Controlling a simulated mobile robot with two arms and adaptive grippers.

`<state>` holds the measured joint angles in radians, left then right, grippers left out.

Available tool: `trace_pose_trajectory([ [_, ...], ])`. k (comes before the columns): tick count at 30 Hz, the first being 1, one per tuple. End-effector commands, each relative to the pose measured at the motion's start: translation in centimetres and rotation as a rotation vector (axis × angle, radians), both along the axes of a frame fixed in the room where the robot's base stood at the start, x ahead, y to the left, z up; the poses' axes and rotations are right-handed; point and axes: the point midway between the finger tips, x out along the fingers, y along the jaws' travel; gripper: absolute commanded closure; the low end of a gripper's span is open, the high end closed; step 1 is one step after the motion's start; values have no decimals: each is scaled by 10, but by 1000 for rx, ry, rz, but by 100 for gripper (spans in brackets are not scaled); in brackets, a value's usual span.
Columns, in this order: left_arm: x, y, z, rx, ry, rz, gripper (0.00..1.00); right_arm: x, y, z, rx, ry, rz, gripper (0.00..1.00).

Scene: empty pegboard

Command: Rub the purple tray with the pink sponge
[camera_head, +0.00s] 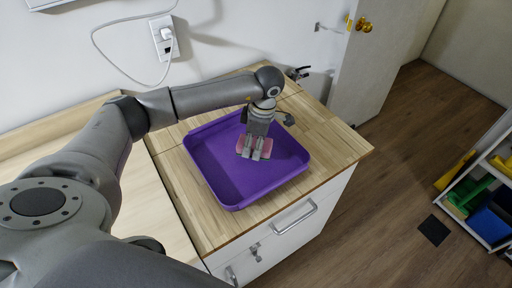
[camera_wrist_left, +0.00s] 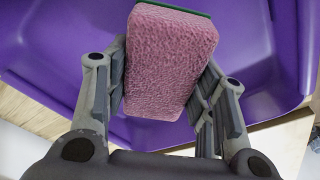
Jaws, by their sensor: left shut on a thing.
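The purple tray (camera_head: 226,178) lies on the wooden counter, and it also fills much of the left wrist view (camera_wrist_left: 268,58). My left gripper (camera_head: 257,150) is above the tray's inside, toward its back right part. It is shut on the pink sponge (camera_head: 268,155), with one finger on each side of it. In the left wrist view the sponge (camera_wrist_left: 170,62) sits between the fingers, with a thin green layer along its far edge. I cannot tell whether the sponge touches the tray floor. My right gripper is not in view.
The wooden counter (camera_head: 338,150) has free room right of the tray. A wall socket (camera_head: 165,38) with a white cable is behind. A white door (camera_head: 378,60) stands at the back right. A shelf with colored bins (camera_head: 485,205) is at the far right.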

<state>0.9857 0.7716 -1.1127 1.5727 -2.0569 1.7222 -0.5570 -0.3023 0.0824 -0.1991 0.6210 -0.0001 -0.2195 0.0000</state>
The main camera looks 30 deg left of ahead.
Motion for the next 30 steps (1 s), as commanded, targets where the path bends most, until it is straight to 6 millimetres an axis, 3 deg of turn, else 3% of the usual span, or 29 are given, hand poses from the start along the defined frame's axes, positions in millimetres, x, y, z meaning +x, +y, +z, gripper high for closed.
trace_pose_trajectory([
  [4,1,3,16,0,-1,4,68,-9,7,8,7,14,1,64],
  [12,3,7,37,0,0,9,68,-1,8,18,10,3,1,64],
  [30,3,7,38,0,0,9,68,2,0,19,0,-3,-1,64],
])
